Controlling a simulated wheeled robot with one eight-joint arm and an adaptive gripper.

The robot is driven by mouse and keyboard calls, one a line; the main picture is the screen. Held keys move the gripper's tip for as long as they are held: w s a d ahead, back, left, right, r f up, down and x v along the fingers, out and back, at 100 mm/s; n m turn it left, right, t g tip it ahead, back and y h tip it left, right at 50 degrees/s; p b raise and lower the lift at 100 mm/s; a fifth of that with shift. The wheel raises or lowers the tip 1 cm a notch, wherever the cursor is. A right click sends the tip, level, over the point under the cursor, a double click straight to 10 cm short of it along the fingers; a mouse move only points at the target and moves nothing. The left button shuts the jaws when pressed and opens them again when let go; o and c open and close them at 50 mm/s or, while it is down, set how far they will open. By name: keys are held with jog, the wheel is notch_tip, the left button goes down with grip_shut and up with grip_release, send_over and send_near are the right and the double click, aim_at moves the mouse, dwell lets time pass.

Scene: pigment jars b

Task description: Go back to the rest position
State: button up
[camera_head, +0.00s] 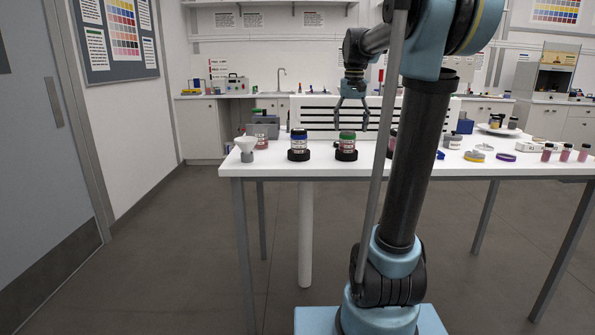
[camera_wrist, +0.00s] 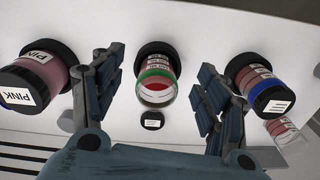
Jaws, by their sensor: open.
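My gripper (camera_head: 351,126) is open and empty, pointing down above the white table (camera_head: 270,170). In the head view it hangs over the green-banded jar (camera_head: 347,137), which stands in a black round base. In the wrist view the green-banded jar (camera_wrist: 156,73) shows between my spread fingers (camera_wrist: 162,66), apart from them. A blue-banded jar (camera_head: 299,137) stands left of it in the head view and shows on the right in the wrist view (camera_wrist: 262,86). A jar labelled PINK (camera_wrist: 38,72) is at the left of the wrist view; my arm mostly hides the jar there in the head view.
A white slatted panel (camera_head: 310,115) rises behind the jars. Rings (camera_head: 474,156) and several small vials (camera_head: 565,152) lie right of my arm. Floor left of the table is clear.

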jog(key=s+f+n+t, duration=0.1)
jog(key=s+f+n, duration=0.1)
jog(key=s+f, duration=2.6)
jog(key=shift+s+d+t, duration=0.15)
jog(key=shift+s+t, duration=0.25)
jog(key=shift+s, duration=0.7)
jog(key=shift+f, duration=0.1)
jog(key=shift+w+f, duration=0.2)
jog(key=shift+w, duration=0.25)
